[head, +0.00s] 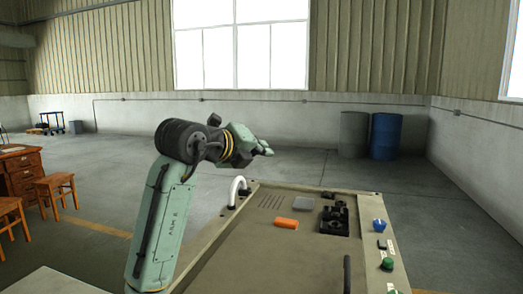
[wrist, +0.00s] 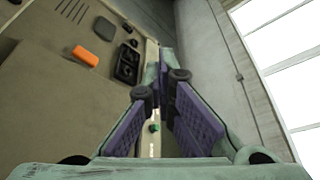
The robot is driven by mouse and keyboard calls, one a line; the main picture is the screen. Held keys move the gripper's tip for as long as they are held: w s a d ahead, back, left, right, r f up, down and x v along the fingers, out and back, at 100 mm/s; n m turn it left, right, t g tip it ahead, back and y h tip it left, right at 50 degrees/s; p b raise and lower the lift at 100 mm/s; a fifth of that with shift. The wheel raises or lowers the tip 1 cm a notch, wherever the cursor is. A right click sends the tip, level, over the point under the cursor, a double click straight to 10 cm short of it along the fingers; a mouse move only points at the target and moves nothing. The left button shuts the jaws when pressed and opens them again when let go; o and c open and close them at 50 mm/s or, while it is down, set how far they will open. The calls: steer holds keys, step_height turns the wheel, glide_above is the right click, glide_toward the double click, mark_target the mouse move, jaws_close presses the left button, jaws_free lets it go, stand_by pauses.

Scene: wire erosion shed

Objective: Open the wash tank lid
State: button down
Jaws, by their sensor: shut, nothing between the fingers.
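No wash tank lid can be told for certain. A bench-like top (head: 250,250) with a raised rim fills the lower middle of the head view. A black upright bar, perhaps a handle (head: 347,272), stands at its near right. A white curved pipe or handle (head: 237,190) rises at its far left corner. My gripper (head: 266,150) is raised above and beyond the far left edge, touching nothing visible. In the wrist view its purple-padded fingers (wrist: 166,62) converge at the tips, shut and empty.
On the top lie an orange block (head: 286,223), a grey box (head: 303,204), thin rods (head: 270,202) and a black fixture (head: 334,219). A blue knob (head: 379,226) and green button (head: 387,264) sit on the right rim. Drums (head: 386,137) stand far off. Floor beyond is clear.

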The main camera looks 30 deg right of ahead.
stand_by(0.3)
steer(key=c, duration=1.6)
jaws_free()
steer(key=shift+a, duration=0.1)
steer(key=v, duration=1.2)
